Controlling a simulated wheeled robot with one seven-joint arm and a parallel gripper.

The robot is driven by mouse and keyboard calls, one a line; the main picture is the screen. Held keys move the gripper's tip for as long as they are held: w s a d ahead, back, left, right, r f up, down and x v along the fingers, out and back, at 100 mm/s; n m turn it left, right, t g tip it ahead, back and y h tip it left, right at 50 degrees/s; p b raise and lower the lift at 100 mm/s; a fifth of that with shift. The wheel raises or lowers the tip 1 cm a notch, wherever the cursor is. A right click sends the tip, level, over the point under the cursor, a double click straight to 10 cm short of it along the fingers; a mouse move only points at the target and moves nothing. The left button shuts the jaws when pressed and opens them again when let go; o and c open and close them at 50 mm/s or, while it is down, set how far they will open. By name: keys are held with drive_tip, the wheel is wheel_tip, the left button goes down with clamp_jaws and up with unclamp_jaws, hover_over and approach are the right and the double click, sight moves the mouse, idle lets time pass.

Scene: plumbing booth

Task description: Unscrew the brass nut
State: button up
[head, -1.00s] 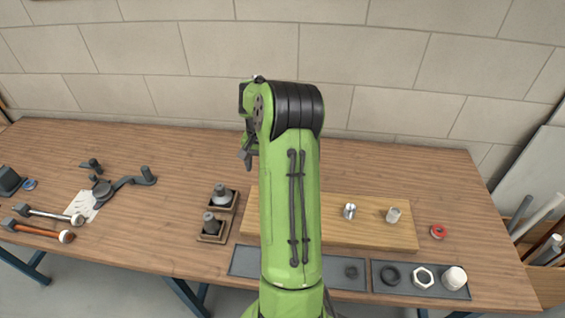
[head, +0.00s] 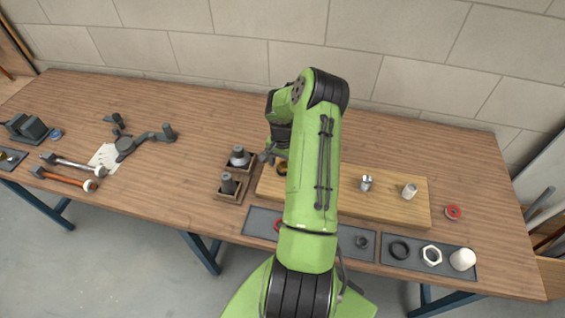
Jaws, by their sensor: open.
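A brass-coloured ring (head: 282,170), which looks like the brass nut, shows at the left end of the wooden board (head: 404,212). My arm hides part of it, and I cannot tell what it sits on. My gripper (head: 266,157) is open, just left of and slightly behind the ring in the picture, above the board's left end. My wrist and arm cover much of the gripper, so I cannot tell whether it touches anything.
Two metal fittings (head: 366,183) (head: 409,191) stand on the board. Grey trays (head: 259,223) (head: 387,256) hold rings and a white cap in front. Wrenches (head: 66,178) lie left.

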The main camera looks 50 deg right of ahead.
drive_tip(key=shift+f, duration=0.1)
drive_tip(key=c, duration=1.1)
drive_tip(key=n+b, duration=0.1)
drive_tip(key=n, duration=0.2)
drive_tip(key=shift+s, duration=0.1)
drive_tip(key=shift+c, duration=0.2)
drive_tip(key=n+b, duration=0.1)
drive_tip(key=n, duration=0.4)
drive_tip(key=shift+s+d, duration=0.1)
drive_tip(key=shift+d, duration=0.05)
drive_tip(key=n+b, duration=0.1)
drive_tip(key=n, duration=0.2)
drive_tip(key=shift+s, duration=0.1)
drive_tip(key=n, duration=0.2)
drive_tip(key=n+b, duration=0.1)
drive_tip(key=n, duration=0.3)
drive_tip(key=shift+d+r, duration=0.25)
drive_tip(key=o, duration=1.1)
drive_tip(key=shift+o, duration=0.6)
drive_tip(key=o, duration=0.5)
